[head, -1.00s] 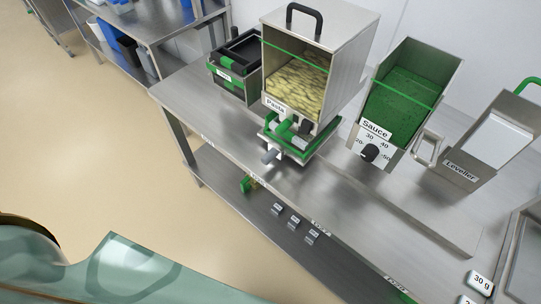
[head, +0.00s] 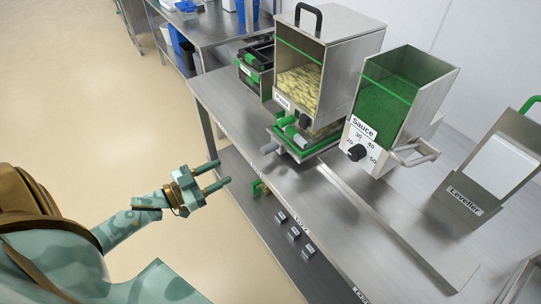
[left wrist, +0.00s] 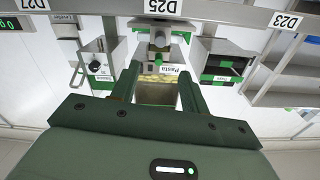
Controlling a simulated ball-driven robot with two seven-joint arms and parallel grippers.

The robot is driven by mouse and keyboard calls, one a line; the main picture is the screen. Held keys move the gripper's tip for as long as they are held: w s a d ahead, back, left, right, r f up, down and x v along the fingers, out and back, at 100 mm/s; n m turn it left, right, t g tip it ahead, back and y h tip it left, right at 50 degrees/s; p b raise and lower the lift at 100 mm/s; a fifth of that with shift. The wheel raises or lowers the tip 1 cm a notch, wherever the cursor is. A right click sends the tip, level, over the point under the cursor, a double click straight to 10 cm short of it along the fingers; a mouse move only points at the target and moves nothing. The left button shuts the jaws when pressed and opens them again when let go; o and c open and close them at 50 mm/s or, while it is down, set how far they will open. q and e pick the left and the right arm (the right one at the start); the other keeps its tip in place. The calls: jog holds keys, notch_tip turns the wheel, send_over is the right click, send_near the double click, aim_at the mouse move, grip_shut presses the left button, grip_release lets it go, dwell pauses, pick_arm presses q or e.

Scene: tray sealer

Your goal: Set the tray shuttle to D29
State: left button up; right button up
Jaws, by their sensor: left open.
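What looks like the tray shuttle, a green-framed carriage with a grey knob (head: 268,148), sits on the steel bench under the pasta hopper (head: 314,68). In the left wrist view, a grey knob (left wrist: 159,47) shows just beside the D25 label (left wrist: 161,7). I cannot read a D29 label in any view. My left gripper (head: 221,173) is open and empty, in front of the bench edge and apart from the knob. In the left wrist view its two fingers (left wrist: 160,78) point toward the knob area. My right gripper is not in view.
The sauce hopper (head: 390,97) with a dial and the leveller (head: 491,165) stand to the right on the bench. A green and black box (head: 255,68) stands left of the pasta hopper. D23 (left wrist: 285,20) and D27 (left wrist: 33,4) labels line the edge. Floor left is clear.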

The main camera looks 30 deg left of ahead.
aim_at(263, 152)
pick_arm(q)
jog(key=b+x, duration=0.1)
jog(key=x, duration=0.6)
jog(key=b+x, duration=0.2)
jog(key=x, duration=0.6)
jog(key=shift+w+f, duration=0.1)
jog(key=shift+f, duration=0.1)
jog(key=shift+w+d+r, duration=0.1)
jog(key=shift+w+d, duration=0.1)
jog(key=shift+w, duration=0.2)
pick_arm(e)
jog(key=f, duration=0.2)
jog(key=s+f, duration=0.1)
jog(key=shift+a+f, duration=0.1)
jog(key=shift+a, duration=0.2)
pick_arm(q)
jog(key=shift+c, duration=0.4)
grip_shut()
